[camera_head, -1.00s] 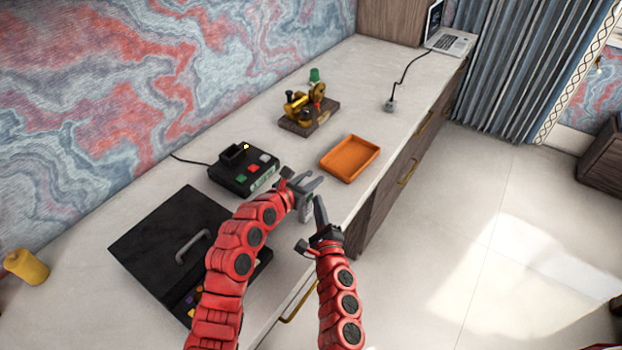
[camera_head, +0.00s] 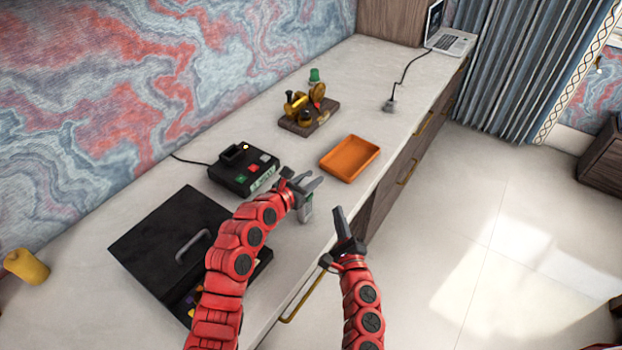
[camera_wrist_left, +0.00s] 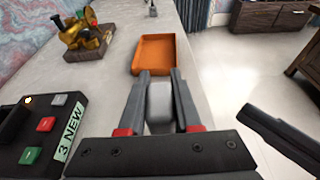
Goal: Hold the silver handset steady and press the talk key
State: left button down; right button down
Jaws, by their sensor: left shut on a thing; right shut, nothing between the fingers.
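The silver handset (camera_wrist_left: 160,103) is a smooth grey block between the fingers of my left gripper (camera_wrist_left: 158,80) in the left wrist view. In the head view its lower part (camera_head: 307,213) hangs below my left gripper (camera_head: 308,183), over the desk near its front edge. My left gripper is shut on it.
A black base unit (camera_head: 232,184) with coloured keys and a "3 NEW" label (camera_wrist_left: 70,132) stands left of the handset. An orange tray (camera_head: 349,172) lies beyond. A brass device (camera_head: 309,127) stands farther back. A black-lidded box (camera_head: 160,240) is at near left.

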dwell(0.4)
pick_arm(q)
jog(key=c, duration=0.5)
grip_release()
